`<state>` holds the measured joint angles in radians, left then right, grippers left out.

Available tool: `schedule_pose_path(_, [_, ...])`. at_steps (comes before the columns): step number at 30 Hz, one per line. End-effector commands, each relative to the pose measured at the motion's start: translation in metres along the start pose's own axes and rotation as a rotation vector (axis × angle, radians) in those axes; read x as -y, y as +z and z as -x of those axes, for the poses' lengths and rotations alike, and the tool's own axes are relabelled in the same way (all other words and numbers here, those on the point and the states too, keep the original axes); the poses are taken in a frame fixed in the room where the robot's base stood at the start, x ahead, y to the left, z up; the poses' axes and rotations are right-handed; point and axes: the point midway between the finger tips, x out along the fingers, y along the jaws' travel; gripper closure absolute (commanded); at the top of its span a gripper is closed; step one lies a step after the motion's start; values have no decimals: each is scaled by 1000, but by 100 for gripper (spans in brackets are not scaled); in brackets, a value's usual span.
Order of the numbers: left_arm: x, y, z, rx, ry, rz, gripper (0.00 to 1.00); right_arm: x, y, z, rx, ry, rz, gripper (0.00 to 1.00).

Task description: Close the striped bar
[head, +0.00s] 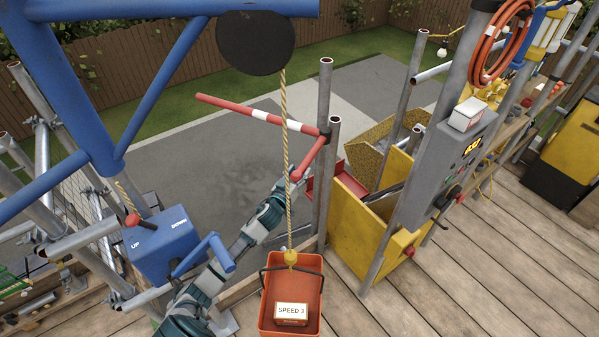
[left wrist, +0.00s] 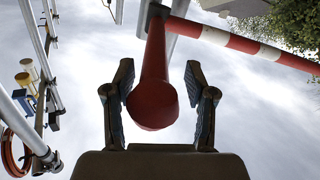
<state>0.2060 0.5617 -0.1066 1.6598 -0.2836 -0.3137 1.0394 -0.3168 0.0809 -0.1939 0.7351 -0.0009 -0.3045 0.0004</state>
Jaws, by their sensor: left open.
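The striped bar (head: 262,115) is red and white. It reaches out to the left from a metal post (head: 325,85), and its stripes also show in the left wrist view (left wrist: 235,40). A plain red handle (head: 312,155) angles down from the bar's post end. My left gripper (head: 293,184) is at the handle's lower end. In the left wrist view, the handle's rounded red end (left wrist: 153,106) is between the two open fingers of my left gripper (left wrist: 160,100), with a gap on each side. My right gripper is not in view.
A blue UP/DOWN lever box (head: 160,245) stands to the left. A yellow chute (head: 355,230) and grey control panel (head: 450,165) are to the right.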

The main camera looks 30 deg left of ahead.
Motion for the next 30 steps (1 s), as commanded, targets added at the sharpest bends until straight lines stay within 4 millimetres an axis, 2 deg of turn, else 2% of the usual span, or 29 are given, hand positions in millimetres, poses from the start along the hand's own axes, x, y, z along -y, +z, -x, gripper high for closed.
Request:
schedule_pose_path(11, [-2, 0, -6, 0, 1, 0, 44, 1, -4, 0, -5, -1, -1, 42])
schedule_pose_path(15, [0, 0, -6, 0, 1, 1, 79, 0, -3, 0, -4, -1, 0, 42])
schedule_pose_path(18, [0, 0, -6, 0, 1, 1, 100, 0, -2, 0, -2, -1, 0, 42])
schedule_pose_path(23, [0, 0, -6, 0, 0, 0, 100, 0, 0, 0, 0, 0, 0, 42])
schedule_pose_path(27, [-8, 3, -7, -8, -19, 4, 100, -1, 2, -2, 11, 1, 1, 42])
schedule_pose_path(30, [-18, 6, -8, -19, -57, 6, 100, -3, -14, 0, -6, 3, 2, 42])
